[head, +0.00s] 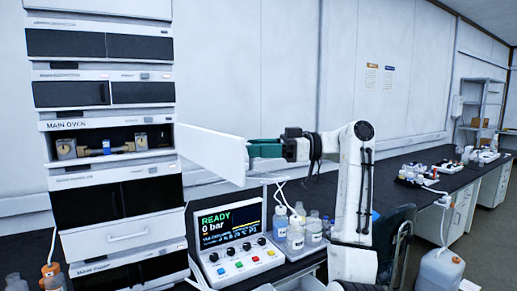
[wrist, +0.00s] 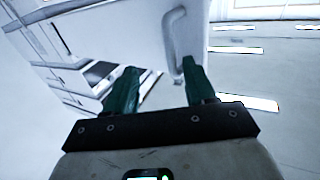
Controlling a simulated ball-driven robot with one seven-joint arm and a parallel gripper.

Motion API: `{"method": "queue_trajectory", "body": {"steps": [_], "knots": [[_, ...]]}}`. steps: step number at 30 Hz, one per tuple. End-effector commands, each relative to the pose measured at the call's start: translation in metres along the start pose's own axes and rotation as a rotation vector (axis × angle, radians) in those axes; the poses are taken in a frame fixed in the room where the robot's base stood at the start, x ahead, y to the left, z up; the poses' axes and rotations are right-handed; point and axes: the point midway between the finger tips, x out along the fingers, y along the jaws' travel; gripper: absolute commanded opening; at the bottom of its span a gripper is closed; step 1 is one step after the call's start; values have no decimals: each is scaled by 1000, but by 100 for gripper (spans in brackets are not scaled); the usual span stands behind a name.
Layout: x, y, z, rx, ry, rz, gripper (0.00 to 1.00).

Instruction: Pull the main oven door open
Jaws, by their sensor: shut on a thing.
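The main oven (head: 100,124) is a labelled module in the white stack at the left of the head view. Its white door (head: 208,150) stands swung out to the right, and the oven's inside shows metal fittings and a column. My gripper (head: 252,149), with green fingers, is at the door's outer end. In the wrist view the door (wrist: 120,32) fills the upper part, with its white bar handle (wrist: 174,38). My gripper (wrist: 160,70) is shut on the handle's lower end; the exact contact is partly hidden by the fingers.
A control box (head: 237,240) reading READY, 0 bar stands below the door. A dark chair (head: 396,235) and a large white container (head: 437,270) are at the right.

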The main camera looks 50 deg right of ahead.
Motion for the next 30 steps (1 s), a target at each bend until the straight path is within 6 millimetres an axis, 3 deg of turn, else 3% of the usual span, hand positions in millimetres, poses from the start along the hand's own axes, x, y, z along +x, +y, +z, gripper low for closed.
{"method": "queue_trajectory", "body": {"steps": [15,21,30], "knots": [[-88,0,0,0,1,2,36],[-104,-1,-1,-2,0,0,36],[-106,-2,-1,-3,0,-1,36]]}}
